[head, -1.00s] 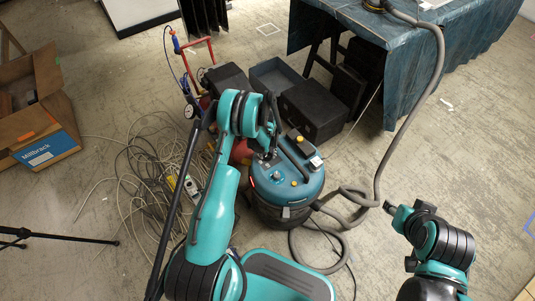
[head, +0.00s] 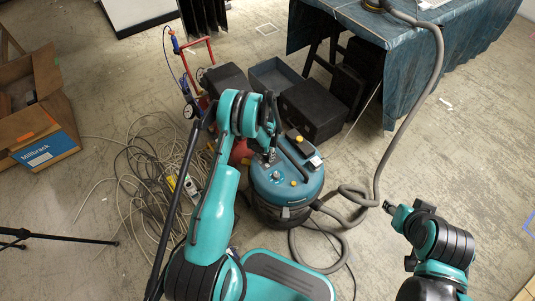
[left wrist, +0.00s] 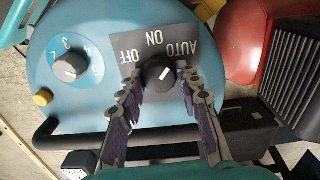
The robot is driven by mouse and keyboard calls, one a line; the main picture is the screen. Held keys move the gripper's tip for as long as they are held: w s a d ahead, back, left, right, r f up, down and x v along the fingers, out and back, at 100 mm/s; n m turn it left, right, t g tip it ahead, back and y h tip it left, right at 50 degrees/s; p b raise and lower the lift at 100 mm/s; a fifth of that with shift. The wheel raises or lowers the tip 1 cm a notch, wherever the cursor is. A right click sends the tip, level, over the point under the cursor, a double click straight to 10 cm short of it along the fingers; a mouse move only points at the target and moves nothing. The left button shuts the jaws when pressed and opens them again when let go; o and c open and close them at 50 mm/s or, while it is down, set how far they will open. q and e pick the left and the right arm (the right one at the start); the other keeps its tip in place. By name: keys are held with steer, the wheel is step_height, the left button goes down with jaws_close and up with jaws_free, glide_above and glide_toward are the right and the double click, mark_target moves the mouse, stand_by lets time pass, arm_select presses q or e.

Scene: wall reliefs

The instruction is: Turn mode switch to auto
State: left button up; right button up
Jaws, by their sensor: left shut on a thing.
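The mode switch (left wrist: 160,73) is a round black knob with a white pointer mark on a grey plate, on the teal lid of a vacuum cleaner (head: 290,185). Its labels OFF, ON and AUTO read upside down in the left wrist view. The white mark points up and right, towards the AUTO side. My left gripper (left wrist: 160,80) has a fingertip on each side of the knob and is shut on it. In the head view the left gripper (head: 269,157) is over the lid and hides the knob. My right gripper (head: 390,208) is away to the right; its jaws are unclear.
A numbered dial (left wrist: 70,66) and a yellow button (left wrist: 42,98) are beside the switch plate. A grey hose (head: 405,125) loops right of the vacuum. Black crates (head: 312,108) stand behind it, and tangled cables (head: 150,175) lie left. The floor at right is mostly clear.

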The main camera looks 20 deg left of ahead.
arm_select(q)
steer(key=shift+m, duration=1.9)
steer(key=o, duration=1.2)
steer(key=shift+c, duration=0.2)
step_height(320, 180, up, 12)
